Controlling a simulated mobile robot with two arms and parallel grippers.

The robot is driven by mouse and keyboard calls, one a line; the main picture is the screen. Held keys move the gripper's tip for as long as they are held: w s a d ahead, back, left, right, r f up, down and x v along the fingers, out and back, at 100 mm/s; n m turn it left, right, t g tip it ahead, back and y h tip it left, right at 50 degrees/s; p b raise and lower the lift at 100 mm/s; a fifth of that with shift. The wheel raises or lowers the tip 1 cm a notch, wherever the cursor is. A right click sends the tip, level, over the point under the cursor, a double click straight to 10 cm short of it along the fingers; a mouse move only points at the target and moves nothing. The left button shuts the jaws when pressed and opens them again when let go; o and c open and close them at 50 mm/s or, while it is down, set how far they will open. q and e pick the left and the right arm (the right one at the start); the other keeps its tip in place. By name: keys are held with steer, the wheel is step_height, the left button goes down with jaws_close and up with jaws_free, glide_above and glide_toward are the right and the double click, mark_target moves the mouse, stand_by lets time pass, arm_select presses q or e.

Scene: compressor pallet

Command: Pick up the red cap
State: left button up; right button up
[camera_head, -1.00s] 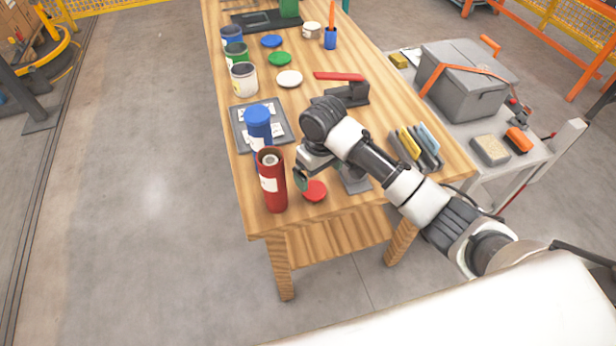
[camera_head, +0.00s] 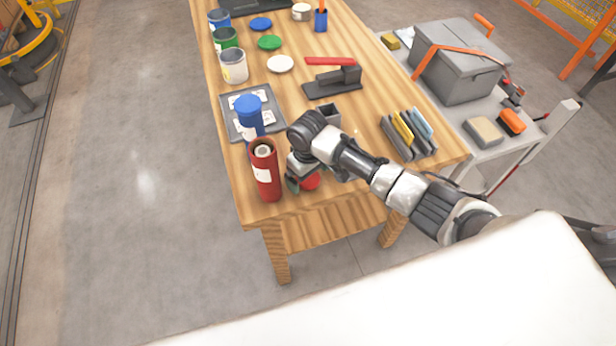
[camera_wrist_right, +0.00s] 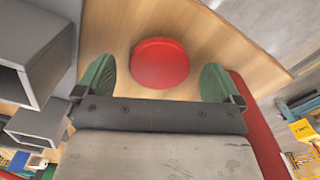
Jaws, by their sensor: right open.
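The red cap (camera_head: 310,181) lies flat near the front edge of the wooden table, just right of the red canister, partly hidden by my right gripper in the head view. In the right wrist view the round red cap (camera_wrist_right: 160,63) sits ahead of and between the two green fingers. My right gripper (camera_wrist_right: 157,82) is open and empty, one finger to each side of the cap. In the head view the right gripper (camera_head: 300,182) hangs low over the table beside the cap. My left gripper is not in view.
The open red canister (camera_head: 266,172) stands upright close to the right gripper. A blue canister (camera_head: 249,112) stands on a grey tray (camera_head: 231,101) behind it. A small grey holder (camera_head: 329,113) and a file rack (camera_head: 409,137) stand to the right. The table's front edge is close.

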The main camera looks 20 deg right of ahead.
steer(key=shift+f, duration=0.6)
steer(key=c, duration=1)
steer(key=shift+r, duration=0.1)
